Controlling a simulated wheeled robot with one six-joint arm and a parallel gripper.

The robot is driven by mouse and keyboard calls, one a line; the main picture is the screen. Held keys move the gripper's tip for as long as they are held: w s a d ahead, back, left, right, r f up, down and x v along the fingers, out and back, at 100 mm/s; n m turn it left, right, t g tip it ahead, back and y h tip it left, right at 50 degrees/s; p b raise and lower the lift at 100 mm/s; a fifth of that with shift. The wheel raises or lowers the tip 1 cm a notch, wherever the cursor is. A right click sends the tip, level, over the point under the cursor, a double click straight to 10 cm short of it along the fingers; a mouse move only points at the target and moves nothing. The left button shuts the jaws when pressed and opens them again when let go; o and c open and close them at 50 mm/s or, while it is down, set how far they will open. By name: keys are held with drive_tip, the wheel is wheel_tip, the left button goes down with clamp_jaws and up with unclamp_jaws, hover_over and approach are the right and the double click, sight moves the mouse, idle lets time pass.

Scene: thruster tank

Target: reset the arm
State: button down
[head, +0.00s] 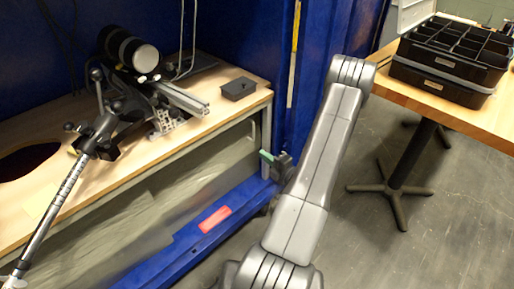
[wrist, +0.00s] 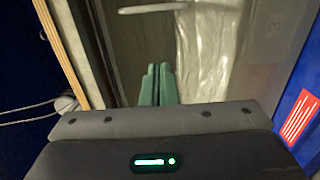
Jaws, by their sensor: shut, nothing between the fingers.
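My arm reaches up and forward across the middle of the head view. My gripper (head: 266,156) shows small there, with green fingertips in front of the blue tank frame, beside the bench's right end. In the wrist view my gripper (wrist: 157,72) has its two green fingers side by side, closed with nothing between them. It points at the grey panel under the bench and touches nothing that I can make out.
A wooden bench (head: 225,108) at left holds a black cylindrical device (head: 118,45), a small black box (head: 239,88) and a clamp stand with a striped rod (head: 62,196). Black organizer cases (head: 440,75) sit on a wooden table (head: 420,100) at right. Grey floor is clear between.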

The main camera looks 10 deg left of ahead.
drive_tip(key=shift+v, duration=0.9)
drive_tip(key=shift+a, duration=0.1)
